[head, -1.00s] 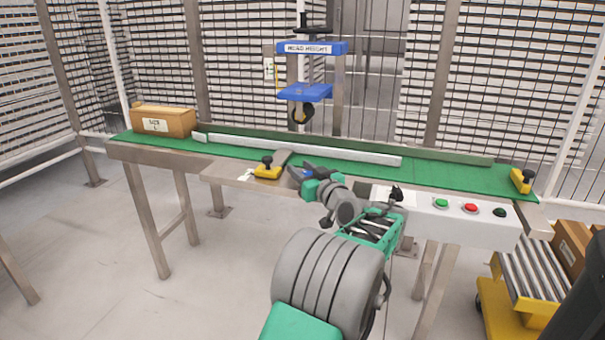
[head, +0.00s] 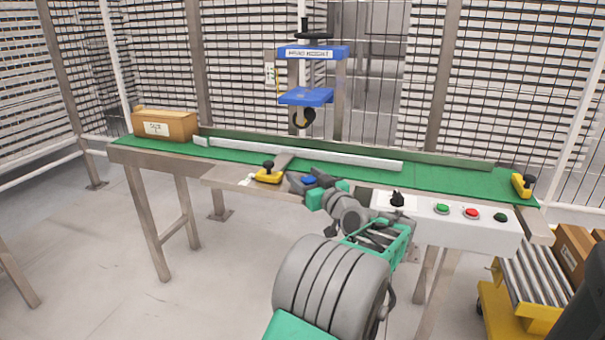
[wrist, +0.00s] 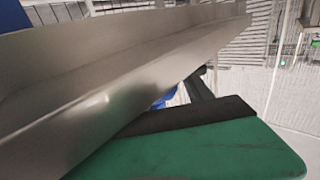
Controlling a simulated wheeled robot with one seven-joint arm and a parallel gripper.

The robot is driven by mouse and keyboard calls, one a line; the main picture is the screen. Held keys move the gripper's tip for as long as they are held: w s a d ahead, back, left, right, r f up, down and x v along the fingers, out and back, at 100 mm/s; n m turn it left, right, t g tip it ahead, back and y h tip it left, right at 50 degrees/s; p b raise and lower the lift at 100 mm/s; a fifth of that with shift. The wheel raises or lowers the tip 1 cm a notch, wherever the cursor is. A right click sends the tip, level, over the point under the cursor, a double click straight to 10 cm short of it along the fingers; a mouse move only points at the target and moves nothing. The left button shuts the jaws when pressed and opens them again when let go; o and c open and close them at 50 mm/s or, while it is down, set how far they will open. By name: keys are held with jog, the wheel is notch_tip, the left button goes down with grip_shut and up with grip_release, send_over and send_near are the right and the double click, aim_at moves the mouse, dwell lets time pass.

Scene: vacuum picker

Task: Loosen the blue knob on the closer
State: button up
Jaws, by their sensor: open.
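A small blue piece (head: 309,180), which looks like the blue knob, shows at the front edge of the conveyor table, right of a yellow block with a black knob (head: 268,174). My gripper (head: 304,179) is open, with its dark fingers around or just beside the blue piece; I cannot tell whether they touch it. In the wrist view a bit of blue (wrist: 166,98) shows behind a dark finger and a metal edge, mostly hidden. The knob's mount is hidden by my gripper.
The metal table side (wrist: 95,85) runs close along my gripper in the wrist view. A white rail (head: 300,152) lies on the green belt (head: 450,180). A blue head (head: 305,97) stands above it. A button panel (head: 455,222) is to the right, a cardboard box (head: 165,125) at left.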

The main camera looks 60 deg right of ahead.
aim_at(312, 182)
jog(key=p+v, duration=0.1)
jog(key=v, duration=0.4)
jog(key=shift+s+r, duration=0.15)
jog(key=shift+s+a, duration=0.25)
jog(key=shift+a, duration=0.05)
